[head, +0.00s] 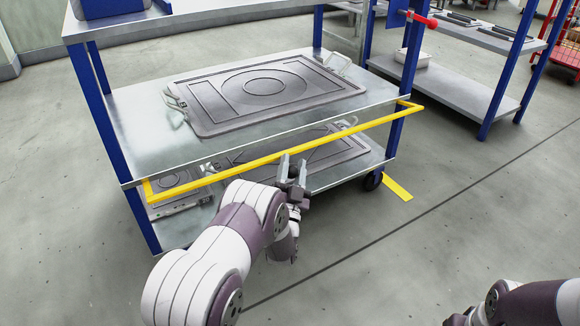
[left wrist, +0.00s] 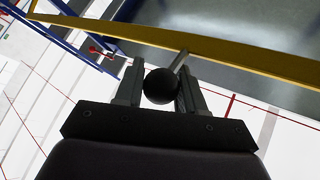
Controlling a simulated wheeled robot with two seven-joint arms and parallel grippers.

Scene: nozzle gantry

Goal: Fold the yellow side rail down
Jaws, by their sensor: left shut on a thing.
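The yellow side rail (head: 285,153) runs along the near long side of the blue-legged cart, roughly level with its middle shelf (head: 150,130). Its short end arms reach back to the cart legs, so it stands out from the frame. My left gripper (head: 291,168) is just below the rail near its middle. In the left wrist view the fingers (left wrist: 160,90) are shut on a black ball knob (left wrist: 160,86) with a metal stem up to the rail (left wrist: 200,42). In the head view the knob is hidden. My right arm shows at lower right, its fingertips cut off.
Grey panels lie on the middle shelf (head: 265,90) and the lower shelf. A caster (head: 371,180) and a yellow floor strip (head: 397,188) are at the cart's right. Another blue-legged bench (head: 470,95) stands behind. The floor in front is clear.

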